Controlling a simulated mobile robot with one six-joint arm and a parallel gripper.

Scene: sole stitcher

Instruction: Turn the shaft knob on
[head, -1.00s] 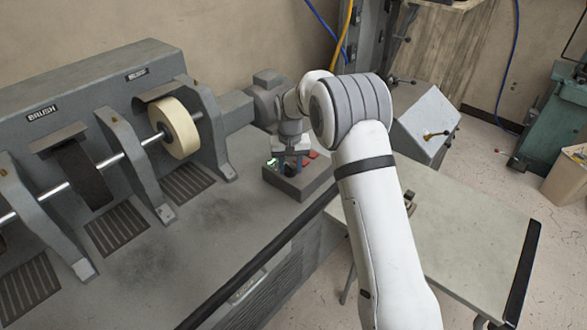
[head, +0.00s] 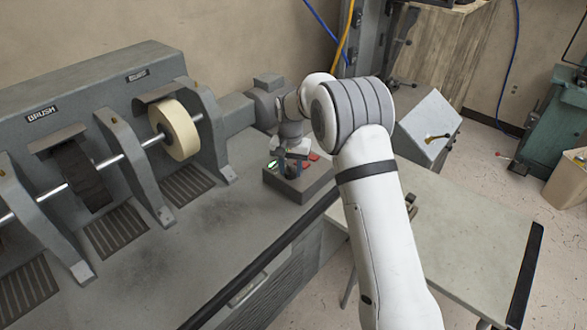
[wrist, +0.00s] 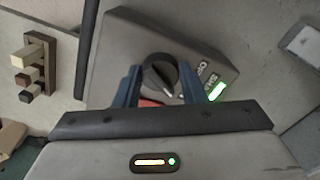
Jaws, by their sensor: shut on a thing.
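The shaft knob (wrist: 158,74) is a round black knob with a pale pointer line, set in the top of a grey control box (wrist: 115,60). My gripper (wrist: 159,70) is shut on the knob, its two blue fingers on either side of it. A green lamp (wrist: 216,92) glows beside the knob, next to partly readable white lettering. In the head view my gripper (head: 291,168) points down at the control box (head: 308,186) on the bench, and hides the knob there. The green lamp (head: 272,164) also shows lit there.
To the left, the stitcher's long shaft (head: 104,165) carries a cream wheel (head: 180,130) and a dark brush between grey supports. A grey table (head: 465,235) stands to the right. The bench front is clear.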

